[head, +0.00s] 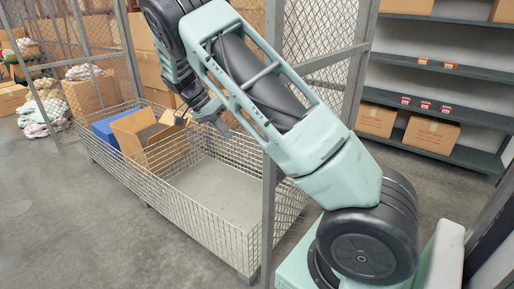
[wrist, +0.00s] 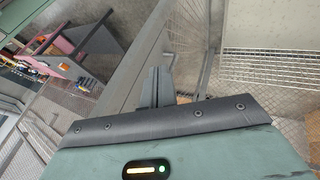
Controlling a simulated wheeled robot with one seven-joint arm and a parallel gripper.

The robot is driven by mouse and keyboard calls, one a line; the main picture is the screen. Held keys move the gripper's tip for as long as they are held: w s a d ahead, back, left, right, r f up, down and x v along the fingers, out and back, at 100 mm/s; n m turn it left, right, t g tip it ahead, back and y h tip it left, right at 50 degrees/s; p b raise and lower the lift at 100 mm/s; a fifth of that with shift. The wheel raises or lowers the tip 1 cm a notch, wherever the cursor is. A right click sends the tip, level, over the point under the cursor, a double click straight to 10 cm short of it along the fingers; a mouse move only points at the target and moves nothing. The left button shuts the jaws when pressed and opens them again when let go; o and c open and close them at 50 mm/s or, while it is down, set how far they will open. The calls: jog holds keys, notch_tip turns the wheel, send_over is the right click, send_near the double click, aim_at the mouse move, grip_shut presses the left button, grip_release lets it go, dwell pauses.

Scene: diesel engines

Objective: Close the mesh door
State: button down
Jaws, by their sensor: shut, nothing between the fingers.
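A mesh panel with a grey frame (head: 75,45) stands at the left in the head view. Another mesh panel (head: 322,35) stands behind my arm, between grey posts. I cannot tell for certain which is the mesh door. My gripper (head: 212,112) is above the wire basket in the head view, partly hidden among the dark wrist parts. In the wrist view its fingers (wrist: 156,85) are together and empty. A grey frame bar (wrist: 140,65) runs diagonally close beside them there; I cannot tell whether they touch it.
A large wire basket (head: 225,228) stands on the floor, holding an open cardboard box (head: 150,138) and a blue box (head: 108,130). A grey post (head: 268,215) rises at its right. Shelves (head: 440,70) with cartons stand at the right. The floor (head: 70,230) at the front left is clear.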

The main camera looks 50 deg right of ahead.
jog(key=s+d+f+m+p, duration=0.1)
jog(key=s+d+f+p, duration=0.5)
jog(key=s+f+p, duration=0.1)
jog(key=shift+s+f, duration=0.2)
jog(key=shift+s, duration=0.5)
jog(key=shift+s+d, duration=0.1)
